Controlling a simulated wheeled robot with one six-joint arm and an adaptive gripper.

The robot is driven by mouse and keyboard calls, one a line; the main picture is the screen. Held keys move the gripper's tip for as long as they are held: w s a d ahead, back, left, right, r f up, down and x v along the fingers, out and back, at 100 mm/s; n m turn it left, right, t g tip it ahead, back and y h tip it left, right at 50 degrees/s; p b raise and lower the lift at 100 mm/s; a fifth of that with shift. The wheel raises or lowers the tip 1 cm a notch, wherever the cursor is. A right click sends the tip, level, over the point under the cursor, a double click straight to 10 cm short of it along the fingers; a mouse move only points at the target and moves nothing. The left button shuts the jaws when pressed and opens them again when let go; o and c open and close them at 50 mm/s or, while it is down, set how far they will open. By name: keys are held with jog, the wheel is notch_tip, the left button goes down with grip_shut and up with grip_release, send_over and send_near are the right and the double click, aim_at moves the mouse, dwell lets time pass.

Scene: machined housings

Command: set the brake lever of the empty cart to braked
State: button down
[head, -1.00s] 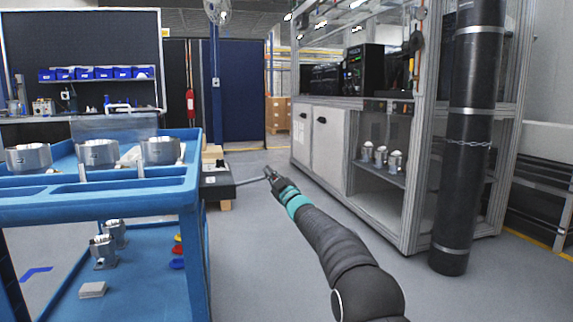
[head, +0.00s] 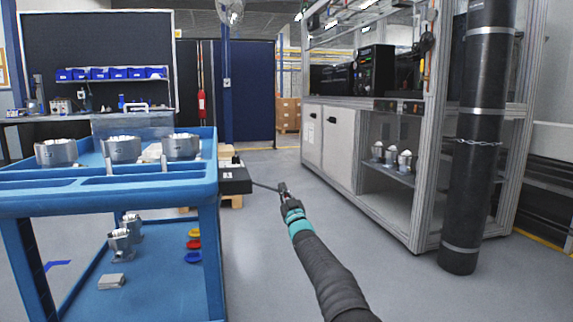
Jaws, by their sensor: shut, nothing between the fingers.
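A low dark box-like body (head: 236,181), possibly part of the empty cart, shows behind the right end of the blue cart and is partly hidden by it. A thin dark rod (head: 265,187), which looks like the brake lever, sticks out from it to the right and slopes slightly down. My gripper (head: 283,187) is shut and empty at the rod's outer end. I cannot tell whether it touches the rod. No marking of the lever's positions is readable.
The blue cart (head: 110,203) at left carries several metal housings on top, with more housings and coloured rings on its lower shelf. A framed workstation (head: 330,140) and a dark chained cylinder (head: 476,150) stand at right. Grey floor lies open between.

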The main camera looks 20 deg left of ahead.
jog(key=shift+d+f+b, duration=0.1)
jog(key=shift+f+b, duration=0.35)
jog(key=shift+f, duration=0.5)
notch_tip(320, 180, up, 5)
jog(key=p, duration=0.1)
jog(key=a+b+v, duration=0.1)
jog(key=b+v, duration=0.1)
jog(key=v, duration=0.8)
jog(key=shift+s+d+f, duration=0.15)
jog(key=shift+s+d, duration=0.1)
jog(key=shift+s, duration=0.3)
